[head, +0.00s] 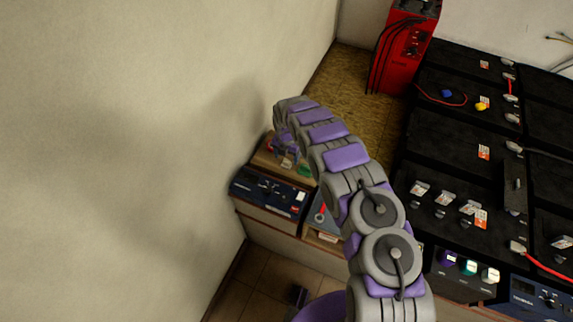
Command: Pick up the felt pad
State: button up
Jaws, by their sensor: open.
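I cannot make out a felt pad for certain. Small coloured items, one of them green (304,170), lie on a wooden shelf (263,158) beside the wall. My arm rises from the lower right, bends over near the middle and points down at this shelf. My gripper (286,158) is small and partly hidden behind my arm, low over or among the small items. It is open; I see nothing held in it. Whether it touches anything cannot be told.
A dark blue device (270,192) stands on the near shelf, with a red-handled tool (321,214) to its right. Black battery blocks (455,150) with terminals and cables fill the right side. A red charger (404,45) stands at the back. The pale wall (130,120) bounds the left.

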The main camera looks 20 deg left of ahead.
aim_at(286, 161)
jog(key=f, duration=0.2)
jog(key=f+b, duration=0.1)
jog(key=f, duration=0.1)
jog(key=shift+w+a+f, duration=0.1)
jog(key=shift+a+f, duration=0.1)
jog(key=shift+f, duration=0.15)
jog(key=shift+d+r, duration=0.1)
jog(key=shift+c, duration=0.3)
jog(key=shift+c, duration=0.7)
jog(key=c, duration=0.9)
